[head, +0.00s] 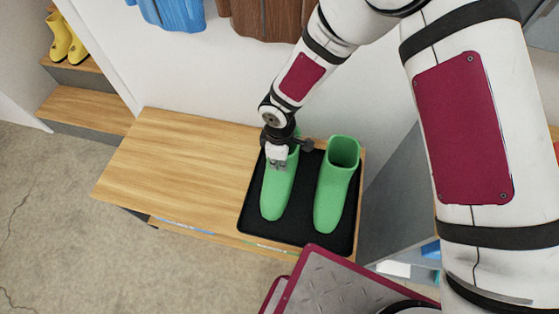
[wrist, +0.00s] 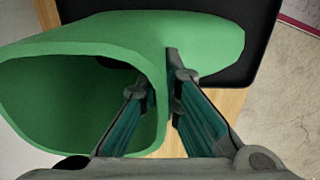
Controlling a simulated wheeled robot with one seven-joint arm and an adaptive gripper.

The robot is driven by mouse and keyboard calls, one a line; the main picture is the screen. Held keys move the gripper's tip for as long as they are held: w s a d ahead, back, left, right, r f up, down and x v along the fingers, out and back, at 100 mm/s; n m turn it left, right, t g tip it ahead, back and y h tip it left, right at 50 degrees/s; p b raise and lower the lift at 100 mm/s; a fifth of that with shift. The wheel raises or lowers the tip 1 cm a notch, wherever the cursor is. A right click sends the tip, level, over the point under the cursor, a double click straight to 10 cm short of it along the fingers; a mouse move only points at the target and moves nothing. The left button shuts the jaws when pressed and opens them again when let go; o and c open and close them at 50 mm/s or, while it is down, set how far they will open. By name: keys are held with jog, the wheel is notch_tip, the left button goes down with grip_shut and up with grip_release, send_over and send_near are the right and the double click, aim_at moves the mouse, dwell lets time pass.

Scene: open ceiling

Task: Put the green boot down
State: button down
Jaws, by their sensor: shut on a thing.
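Two green boots are over the black tray (head: 305,228) on the wooden bench (head: 165,170). My gripper (head: 279,163) is shut on the top edge of the left green boot (head: 277,195), which is upright with its toe towards the front. In the wrist view, one finger is inside the boot's opening and one outside, pinching the wall of the green boot (wrist: 200,45). I cannot tell whether its sole touches the tray. The other green boot (head: 334,195) stands upright on the tray to the right, apart from the held one. My gripper hides part of the held boot's opening.
The left part of the bench is bare. Yellow boots (head: 66,40) stand on wooden steps (head: 85,110) at the far left. Blue (head: 172,14) and brown (head: 265,18) items hang on the wall behind. Grey panels flank the bench's right end.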

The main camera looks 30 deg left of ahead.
jog(key=c, duration=1.8)
grip_release()
notch_tip(320, 180, up, 12)
jog(key=shift+r+p, duration=0.1)
jog(key=shift+p, duration=0.4)
